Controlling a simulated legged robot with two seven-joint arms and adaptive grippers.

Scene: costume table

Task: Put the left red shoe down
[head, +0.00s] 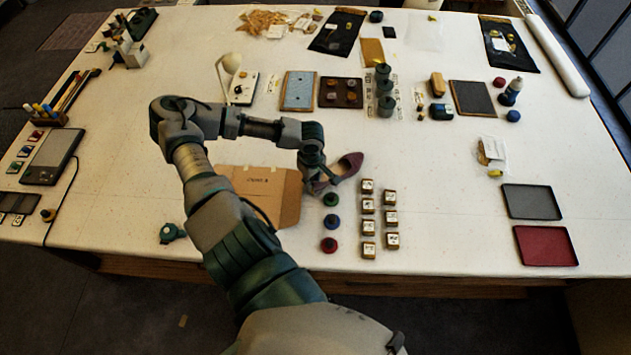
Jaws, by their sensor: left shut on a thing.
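The dark red shoe (348,166) is near the middle of the table in the head view, just right of a cardboard box (285,205). My left gripper (318,180) is shut on the shoe at its left end, and the fingers hide part of it. I cannot tell whether the shoe touches the tabletop. A second shoe is not clearly visible. My right gripper is not in view.
Several small labelled blocks (367,205) stand in two columns right of a green, a blue and a red round piece (329,245). A grey tray (530,202) and a red tray (545,246) lie at the right. Bare white table (440,190) lies between.

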